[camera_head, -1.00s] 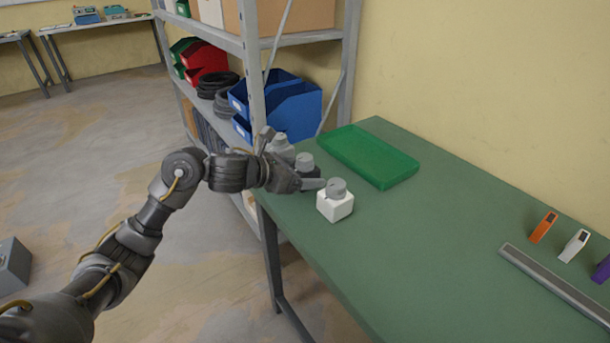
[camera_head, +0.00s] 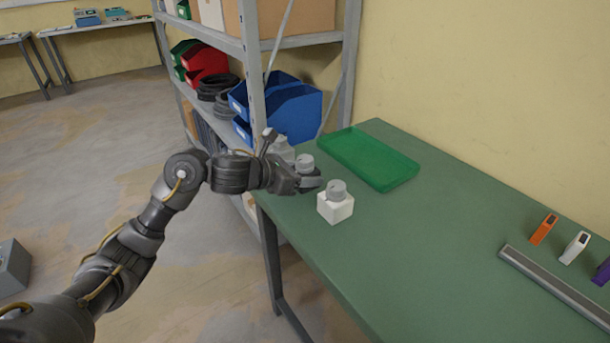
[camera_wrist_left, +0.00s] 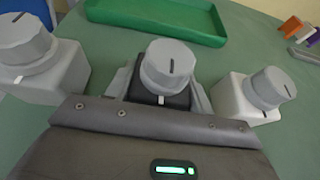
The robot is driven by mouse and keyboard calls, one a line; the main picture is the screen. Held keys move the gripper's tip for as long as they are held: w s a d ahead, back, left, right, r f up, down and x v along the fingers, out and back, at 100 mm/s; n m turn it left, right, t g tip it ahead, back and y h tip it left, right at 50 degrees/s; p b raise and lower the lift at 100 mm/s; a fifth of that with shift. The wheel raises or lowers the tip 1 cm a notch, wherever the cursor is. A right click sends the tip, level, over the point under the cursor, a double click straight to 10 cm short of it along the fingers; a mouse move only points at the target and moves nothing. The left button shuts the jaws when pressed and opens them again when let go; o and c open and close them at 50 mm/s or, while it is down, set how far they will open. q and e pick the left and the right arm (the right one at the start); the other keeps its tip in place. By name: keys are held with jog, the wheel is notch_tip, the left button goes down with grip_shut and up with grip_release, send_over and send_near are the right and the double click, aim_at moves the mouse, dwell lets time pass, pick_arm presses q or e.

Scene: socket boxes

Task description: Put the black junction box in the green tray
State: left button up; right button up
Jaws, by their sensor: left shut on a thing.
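The black junction box (camera_wrist_left: 158,96) with a round grey knob sits between the fingers of my left gripper (camera_wrist_left: 160,92) in the left wrist view. The gripper is shut on it. In the head view my left gripper (camera_head: 308,180) hides most of the box, and its grey knob (camera_head: 305,163) shows above. The box appears to be at the table's left end. The green tray (camera_head: 366,157) lies on the table behind it, empty, near the wall. It also shows in the left wrist view (camera_wrist_left: 160,18). My right gripper is out of view.
A white box with a grey knob (camera_head: 335,208) stands close on the right of the gripper. A light grey box with a knob (camera_wrist_left: 50,75) stands close on the other side. Orange, white and purple items and a metal strip (camera_head: 555,285) lie at right. Shelving (camera_head: 255,75) stands behind.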

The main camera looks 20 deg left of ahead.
aim_at(298, 160)
pick_arm(q)
notch_tip(298, 160, up, 4)
jog(key=shift+a+f, duration=0.1)
jog(key=s+a+r+p, duration=0.2)
jog(key=s+a+r, duration=0.3)
jog(key=s+r, duration=0.4)
jog(key=s, duration=0.4)
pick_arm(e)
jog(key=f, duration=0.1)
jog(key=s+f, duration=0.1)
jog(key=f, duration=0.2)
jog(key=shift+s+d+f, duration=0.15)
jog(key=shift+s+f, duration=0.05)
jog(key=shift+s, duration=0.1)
